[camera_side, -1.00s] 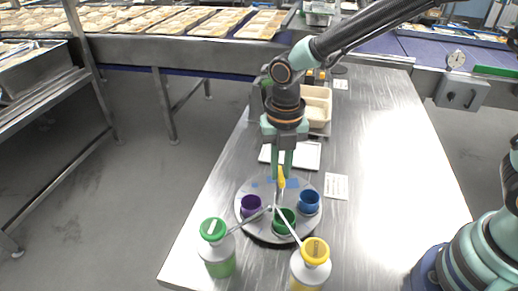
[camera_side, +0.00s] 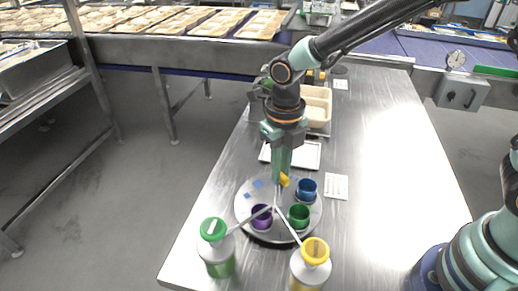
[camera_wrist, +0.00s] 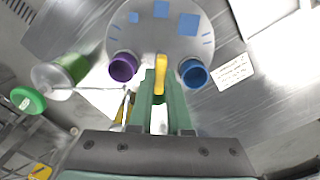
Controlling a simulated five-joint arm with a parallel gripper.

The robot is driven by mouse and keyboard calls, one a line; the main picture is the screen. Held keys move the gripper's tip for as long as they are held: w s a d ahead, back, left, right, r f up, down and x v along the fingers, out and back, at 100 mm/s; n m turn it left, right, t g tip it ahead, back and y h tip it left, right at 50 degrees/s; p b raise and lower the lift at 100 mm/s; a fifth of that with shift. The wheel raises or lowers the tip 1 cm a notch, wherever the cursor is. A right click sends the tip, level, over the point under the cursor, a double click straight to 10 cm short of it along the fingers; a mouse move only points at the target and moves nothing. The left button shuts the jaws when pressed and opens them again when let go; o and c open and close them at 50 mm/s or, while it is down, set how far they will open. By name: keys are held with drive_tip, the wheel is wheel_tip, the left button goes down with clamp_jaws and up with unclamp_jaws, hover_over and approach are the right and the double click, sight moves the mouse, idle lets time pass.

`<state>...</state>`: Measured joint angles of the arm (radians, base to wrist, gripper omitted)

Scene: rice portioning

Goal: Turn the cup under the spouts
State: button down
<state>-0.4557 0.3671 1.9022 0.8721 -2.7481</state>
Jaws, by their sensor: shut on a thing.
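A round grey turntable (camera_side: 247,210) carries a purple cup (camera_side: 261,219), a green cup (camera_side: 299,217) and a blue cup (camera_side: 307,188). My gripper (camera_side: 281,179) is shut on a yellow handle (camera_side: 285,180) at the disc's far side. The wrist view shows the yellow handle (camera_wrist: 161,70) between my fingers, with the purple cup (camera_wrist: 123,67) and blue cup (camera_wrist: 193,73) on either side; the green cup is hidden there. Two thin spouts (camera_side: 287,223) reach over the disc from the front, their tips close together between the purple and green cups. The left spout crosses over the purple cup.
A green-capped bottle (camera_side: 218,250) and a yellow-capped bottle (camera_side: 311,266) stand at the front. A white tray (camera_side: 308,158) and beige bin (camera_side: 318,105) lie behind. A printed card (camera_side: 336,187) is right of the disc. The table's right part is clear.

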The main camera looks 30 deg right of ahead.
drive_tip(key=shift+n, duration=1.4)
drive_tip(key=c, duration=0.9)
unclamp_jaws()
drive_tip(key=shift+o, duration=0.2)
wheel_tip(320, 180, up, 12)
